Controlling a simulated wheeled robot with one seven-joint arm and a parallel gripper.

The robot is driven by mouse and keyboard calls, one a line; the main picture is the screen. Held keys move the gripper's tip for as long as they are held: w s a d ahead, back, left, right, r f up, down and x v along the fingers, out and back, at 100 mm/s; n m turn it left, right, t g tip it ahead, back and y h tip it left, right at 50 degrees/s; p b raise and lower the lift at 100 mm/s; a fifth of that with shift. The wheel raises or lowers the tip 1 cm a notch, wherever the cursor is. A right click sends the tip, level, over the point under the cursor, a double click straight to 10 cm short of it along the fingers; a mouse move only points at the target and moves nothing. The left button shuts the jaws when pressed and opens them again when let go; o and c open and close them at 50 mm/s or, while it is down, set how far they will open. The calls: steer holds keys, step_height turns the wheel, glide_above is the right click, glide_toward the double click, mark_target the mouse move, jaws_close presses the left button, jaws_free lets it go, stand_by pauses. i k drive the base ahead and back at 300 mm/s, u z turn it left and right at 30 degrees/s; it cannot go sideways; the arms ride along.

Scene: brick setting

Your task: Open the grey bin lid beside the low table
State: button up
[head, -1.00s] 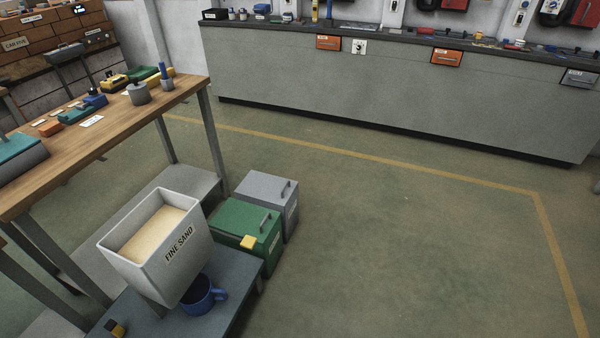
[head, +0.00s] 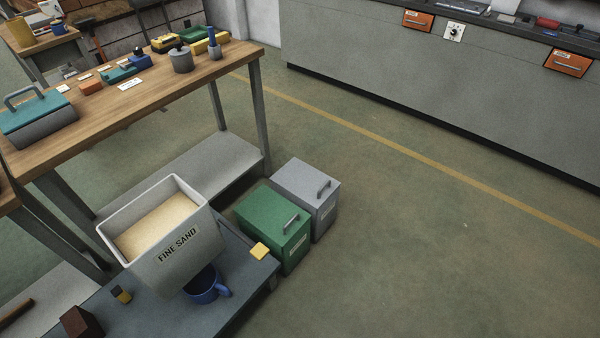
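The grey bin (head: 323,213) stands on the floor, with its flat grey lid (head: 300,182) shut. A dark bar handle (head: 323,188) is on the right part of the lid. A green bin (head: 270,238) with a similar handle stands right in front of it, nearer to me. The low table (head: 245,268) has a dark blue-grey top and stands at the lower left, in front of the green bin. My gripper is not in view.
A wooden workbench (head: 150,88) with tools stands behind at left. The floor (head: 430,230) right of the bins is clear.

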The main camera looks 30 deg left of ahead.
mark_target(312, 186)
steer(key=u, duration=0.55)
steer(key=i, duration=0.9)
steer(key=u, duration=0.9)
steer(key=i, duration=0.45)
steer(key=u, duration=0.2)
